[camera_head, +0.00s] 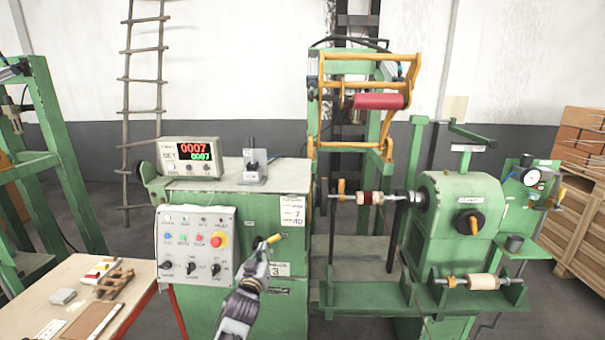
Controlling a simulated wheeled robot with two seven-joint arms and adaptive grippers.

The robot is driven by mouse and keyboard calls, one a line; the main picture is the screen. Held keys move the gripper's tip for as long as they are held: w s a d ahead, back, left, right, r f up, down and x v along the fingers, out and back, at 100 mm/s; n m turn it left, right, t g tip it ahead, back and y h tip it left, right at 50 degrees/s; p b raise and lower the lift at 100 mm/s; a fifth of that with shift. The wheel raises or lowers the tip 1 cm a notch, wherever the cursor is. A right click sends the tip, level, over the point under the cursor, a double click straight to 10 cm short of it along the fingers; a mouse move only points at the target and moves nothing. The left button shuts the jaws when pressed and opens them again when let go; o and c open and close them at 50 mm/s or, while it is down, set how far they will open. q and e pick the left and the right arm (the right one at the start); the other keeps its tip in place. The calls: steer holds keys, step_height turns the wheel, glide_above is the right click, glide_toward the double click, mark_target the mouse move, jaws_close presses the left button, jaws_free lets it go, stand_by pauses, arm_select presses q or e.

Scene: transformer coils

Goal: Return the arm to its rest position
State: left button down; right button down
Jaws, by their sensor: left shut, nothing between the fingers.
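My left gripper (262,247) reaches up from the bottom middle, in front of the green cabinet (206,312). Its fingers are together and hold nothing. The tips are close beside a small yellow-handled knob (273,239) on the cabinet front; I cannot tell whether they touch it. The fingers hide part of the cabinet face behind them. My right gripper is not in view.
A grey control panel (197,245) with a red button is left of the gripper. A counter (190,157) reads 0007. The winding machine (463,222) is at right. A wooden table (134,271) with small parts is at lower left.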

arm_select(q)
steer(key=s+f+m+g, duration=0.2)
steer(key=s+f+g, duration=0.1)
steer(key=f, duration=1.5)
steer(key=s+f+m+g, duration=0.2)
steer(key=s+f+g, duration=0.15)
steer(key=f, duration=1.35)
steer(key=s+a+f+g, duration=0.2)
steer(key=s+a+f, duration=0.1)
steer(key=s+f, duration=0.8)
steer(key=s+a+f+g+y, duration=0.1)
steer(key=s+a+f+g, duration=0.15)
steer(key=s+f, duration=0.65)
steer(key=s+a+f+g, duration=0.2)
steer(key=s+a+f, duration=0.1)
steer(key=s+f, duration=0.65)
steer(key=s+a+f+g, duration=0.1)
steer(key=s+a+f, duration=0.1)
steer(key=s, duration=1.2)
steer(key=s+a+f+g, duration=0.2)
steer(key=s, duration=1.3)
steer(key=shift+s+a+f+g+y, duration=0.2)
steer(key=shift+a+g+y, duration=0.1)
steer(key=shift+a, duration=0.1)
